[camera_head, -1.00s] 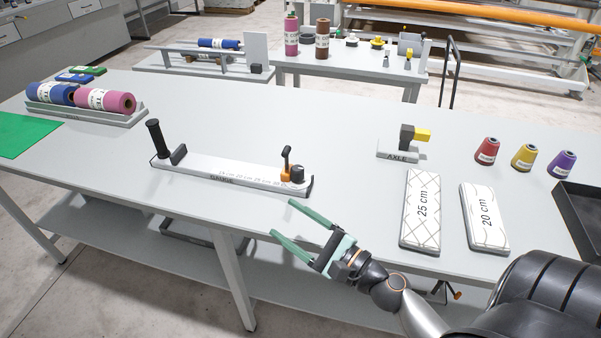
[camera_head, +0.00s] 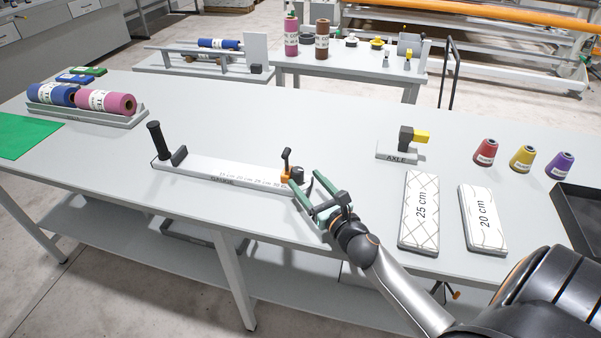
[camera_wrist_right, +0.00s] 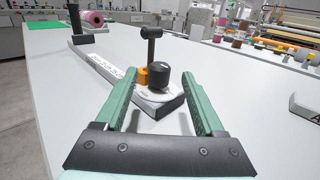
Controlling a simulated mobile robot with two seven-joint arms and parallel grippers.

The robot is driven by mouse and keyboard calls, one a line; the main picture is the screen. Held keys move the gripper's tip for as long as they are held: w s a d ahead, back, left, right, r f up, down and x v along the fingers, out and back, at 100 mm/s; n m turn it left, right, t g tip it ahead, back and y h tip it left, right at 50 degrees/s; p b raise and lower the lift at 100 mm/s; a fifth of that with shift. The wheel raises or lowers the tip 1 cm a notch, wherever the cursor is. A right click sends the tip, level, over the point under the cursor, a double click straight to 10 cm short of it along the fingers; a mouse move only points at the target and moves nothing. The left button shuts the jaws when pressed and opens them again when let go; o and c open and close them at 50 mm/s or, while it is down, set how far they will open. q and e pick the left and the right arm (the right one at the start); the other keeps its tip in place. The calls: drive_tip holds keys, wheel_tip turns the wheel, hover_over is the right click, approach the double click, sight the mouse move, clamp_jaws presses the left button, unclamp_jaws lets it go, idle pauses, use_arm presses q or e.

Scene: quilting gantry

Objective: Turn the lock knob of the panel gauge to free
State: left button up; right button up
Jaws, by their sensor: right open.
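The panel gauge (camera_head: 220,174) is a long pale bar with a printed scale, lying on the table. A black upright handle (camera_head: 155,139) stands at its left end. At its right end are an orange slider with a black lever (camera_head: 286,163) and a black lock knob (camera_head: 298,174). In the right wrist view the knob (camera_wrist_right: 159,82) stands ahead, between the lines of the two fingers. My right gripper (camera_head: 302,186) is open at the gauge's right end, its green fingers on either side of that end. I cannot tell whether they touch it. My left gripper is not in view.
Pads marked 25 cm (camera_head: 420,213) and 20 cm (camera_head: 482,220) lie right of my right gripper. Behind them are an AXLE block (camera_head: 398,150) and red, yellow and purple thread cones (camera_head: 522,158). A rack (camera_head: 88,116) with thread rolls stands at far left. The middle is clear.

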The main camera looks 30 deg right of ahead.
sight(301, 175)
drive_tip(key=shift+w+d, duration=0.1)
drive_tip(key=shift+w, duration=1.75)
clamp_jaws()
